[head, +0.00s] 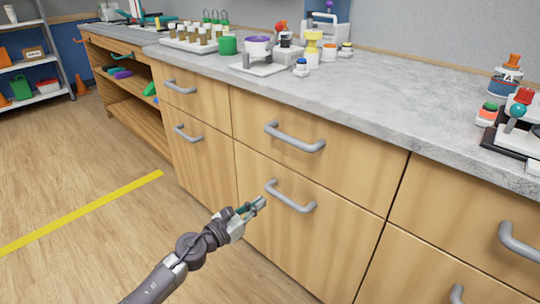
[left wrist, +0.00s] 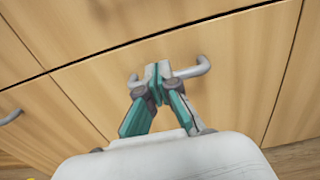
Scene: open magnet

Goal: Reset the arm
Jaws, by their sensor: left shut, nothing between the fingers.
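My left arm comes in from the bottom of the head view, and its left gripper (head: 257,205) is in front of a lower drawer, just left of and below that drawer's grey handle (head: 291,198). In the left wrist view the left gripper (left wrist: 158,72) has its fingers together and empty. The handle (left wrist: 192,72) shows behind the fingertips on both sides there; whether they touch is unclear. The drawer (head: 300,225) appears shut. My right gripper is not in view.
The wooden cabinet has several closed drawers under a grey countertop (head: 400,95). Bottles, a vial rack (head: 195,40) and lab devices stand on the counter. The floor (head: 100,210) at left is clear, with a yellow line (head: 90,210). A shelf (head: 35,65) stands at far left.

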